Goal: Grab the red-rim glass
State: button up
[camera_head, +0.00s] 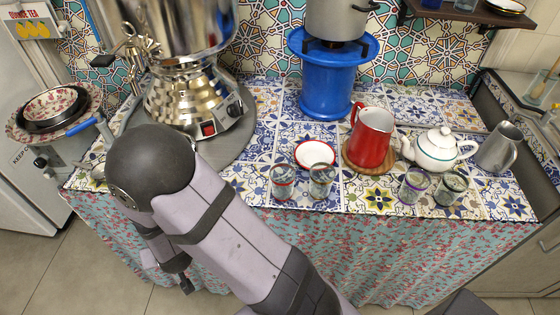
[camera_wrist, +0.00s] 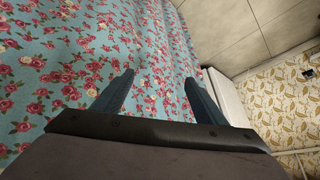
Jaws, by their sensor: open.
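The red-rim glass (camera_head: 282,182) appears to be the leftmost of several small clear glasses, near the front edge of the tiled counter; a reddish tint shows on it. A second glass (camera_head: 321,181) stands just right of it. My gripper (camera_head: 186,285) hangs low in front of the counter's floral cloth, left of and below the glasses. In the wrist view my gripper (camera_wrist: 158,82) has its two fingers spread apart with nothing between them. The glasses are not in the wrist view.
A white saucer (camera_head: 314,154) lies behind the glasses. A red pitcher (camera_head: 371,139), purple-rimmed glass (camera_head: 413,186), green-tinted glass (camera_head: 449,188), white teapot (camera_head: 437,149) and metal jug (camera_head: 499,148) stand to the right. A large samovar (camera_head: 192,97) stands behind my arm. Floral cloth (camera_head: 370,250) hangs below the counter edge.

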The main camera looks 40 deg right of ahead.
aim_at(281, 191)
jog(key=d+r+m+t+h+p, duration=0.15)
jog(key=d+r+p, duration=0.25)
jog(key=r+p, duration=0.6)
jog(key=d+r+m+t+h+p, duration=0.1)
jog(key=d+r+m+h+p, duration=0.25)
jog(key=r+p, duration=0.6)
jog(key=s+d+f+h, duration=0.2)
jog(key=s+d, duration=0.2)
jog(key=s+d+f+m+h+b, duration=0.1)
jog(key=s+d+h, duration=0.1)
jog(key=s+d, duration=0.2)
jog(key=s+d+f+m+h+b, duration=0.1)
jog(key=s+d+f+h, duration=0.1)
jog(key=s+d, duration=0.2)
jog(key=shift+s+d+f+t+h, duration=0.1)
jog(key=shift+d+f+t+h, duration=0.1)
jog(key=shift+d, duration=0.3)
jog(key=shift+s+d+f+t+h, duration=0.1)
jog(key=shift+d+t+h, duration=0.1)
jog(key=shift+d, duration=0.3)
jog(key=shift+t+h, duration=0.65)
jog(key=shift+h, duration=0.25)
jog(key=s+d, duration=0.1)
jog(key=s+d+r, duration=0.1)
jog(key=s+d, duration=0.1)
jog(key=shift+s+d+r+b, duration=0.3)
jog(key=shift+s+r+b, duration=0.1)
jog(key=shift+s+d+r, duration=0.25)
jog(key=shift+s+r, duration=0.05)
jog(key=shift+w+d, duration=0.1)
